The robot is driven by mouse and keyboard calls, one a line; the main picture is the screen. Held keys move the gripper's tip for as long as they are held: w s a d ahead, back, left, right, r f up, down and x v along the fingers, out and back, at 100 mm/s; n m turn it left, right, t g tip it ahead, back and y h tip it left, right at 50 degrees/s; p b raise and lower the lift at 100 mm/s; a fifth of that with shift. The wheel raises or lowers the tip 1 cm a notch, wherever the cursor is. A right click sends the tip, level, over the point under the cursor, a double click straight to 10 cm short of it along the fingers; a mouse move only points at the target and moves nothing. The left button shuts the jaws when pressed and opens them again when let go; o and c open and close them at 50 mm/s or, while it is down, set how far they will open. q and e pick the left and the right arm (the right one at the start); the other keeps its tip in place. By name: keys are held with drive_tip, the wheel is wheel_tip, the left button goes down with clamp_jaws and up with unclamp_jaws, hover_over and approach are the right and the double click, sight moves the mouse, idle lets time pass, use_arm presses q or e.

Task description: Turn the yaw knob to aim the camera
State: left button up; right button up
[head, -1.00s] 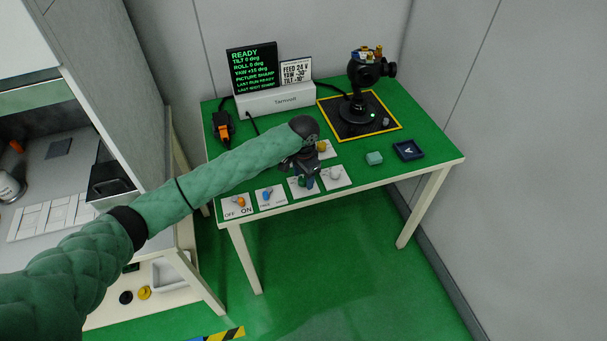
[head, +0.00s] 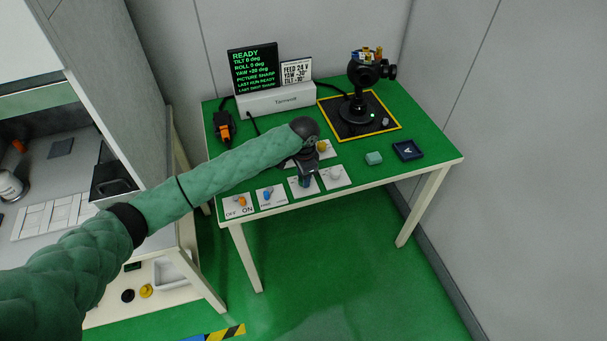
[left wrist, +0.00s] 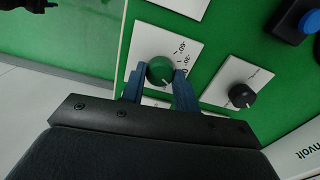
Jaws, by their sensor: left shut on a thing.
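The green yaw knob (left wrist: 160,71) is on a white plate with angle marks in the left wrist view. My left gripper (left wrist: 159,84) is shut on the knob, with a blue finger on either side. In the head view, my left gripper (head: 305,181) reaches down to the front of the table and mostly hides the knob. The gimbal camera (head: 364,74) stands on a black, yellow-edged pad at the back right. The screen (head: 252,70) reads READY, with tilt and roll at 0 deg and yaw at about +20 deg. A white sign (head: 296,72) reads FEED 24 V, YAW -30°, TILT -10°.
Near the held knob are a white knob (head: 335,173), a yellow knob (head: 321,146), a blue switch (head: 267,195) and an orange OFF/ON switch (head: 241,202). A teal block (head: 374,158) and a navy tray (head: 408,150) lie to the right. A wall stands close on the right.

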drive_tip(key=shift+d+f, duration=0.1)
use_arm(q)
drive_tip(key=o, duration=1)
drive_tip(key=shift+c, duration=0.2)
use_arm(e)
drive_tip(key=shift+s+d, duration=0.1)
use_arm(q)
drive_tip(key=shift+r, duration=0.15)
drive_tip(key=shift+r, duration=0.25)
wheel_tip(320, 180, up, 6)
drive_tip(key=shift+f+b, duration=0.15)
drive_tip(key=shift+b, duration=1.1)
drive_tip(key=shift+r, duration=0.65)
use_arm(e)
wheel_tip(320, 180, up, 5)
drive_tip(key=w+a, duration=0.2)
use_arm(q)
drive_tip(key=shift+f, duration=0.1)
use_arm(e)
drive_tip(key=shift+a, duration=0.1)
